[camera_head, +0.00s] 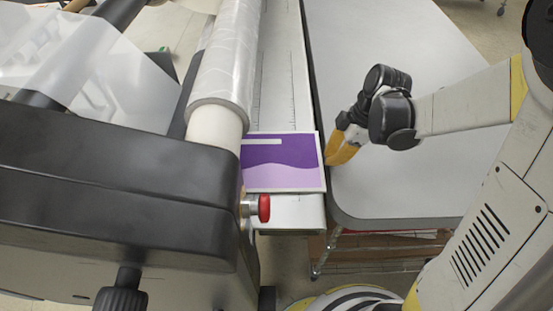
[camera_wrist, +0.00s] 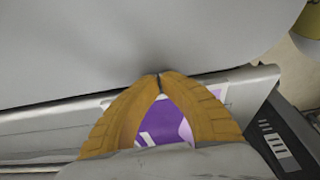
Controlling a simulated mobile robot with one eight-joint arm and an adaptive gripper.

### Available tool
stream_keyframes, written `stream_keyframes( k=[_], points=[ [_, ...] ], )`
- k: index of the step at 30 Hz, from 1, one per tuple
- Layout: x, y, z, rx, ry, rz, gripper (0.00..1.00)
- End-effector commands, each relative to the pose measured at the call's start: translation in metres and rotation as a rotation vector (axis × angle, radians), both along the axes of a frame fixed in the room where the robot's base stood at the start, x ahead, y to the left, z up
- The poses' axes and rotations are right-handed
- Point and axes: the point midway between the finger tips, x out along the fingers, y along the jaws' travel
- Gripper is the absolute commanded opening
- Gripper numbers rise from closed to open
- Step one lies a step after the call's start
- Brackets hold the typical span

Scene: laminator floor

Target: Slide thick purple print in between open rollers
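The purple print (camera_head: 283,163) has a white border and a white bar near its top. It lies flat on the laminator's feed table (camera_head: 284,70), its left edge running up to or under the clear film roll (camera_head: 225,75). The roller gap itself is hidden behind the roll and black housing. My gripper (camera_head: 331,162) is just right of the print's right edge, above the grey side table. In the wrist view, my gripper's orange fingertips (camera_wrist: 160,76) meet with nothing seen between them, and part of the purple print (camera_wrist: 168,122) shows between the fingers.
The black laminator housing (camera_head: 110,180) fills the left, with a red knob (camera_head: 264,208) close below the print. The grey side table (camera_head: 400,180) is clear around my gripper. A narrow gap separates it from the feed table.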

Motion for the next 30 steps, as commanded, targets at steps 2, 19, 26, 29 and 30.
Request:
stream_keyframes(
  k=[2,19,26,29,30],
  points=[
    [0.0,-0.002,0.0,0.0,0.0,0.0,0.0],
    [-0.007,0.003,0.0,0.0,0.0,0.0,0.0],
    [-0.007,0.005,0.0,0.0,0.0,0.0,0.0],
    [-0.006,0.008,0.0,0.0,0.001,0.001,0.0],
    [-0.006,0.009,0.0,0.0,0.001,0.001,0.0]
  ],
)
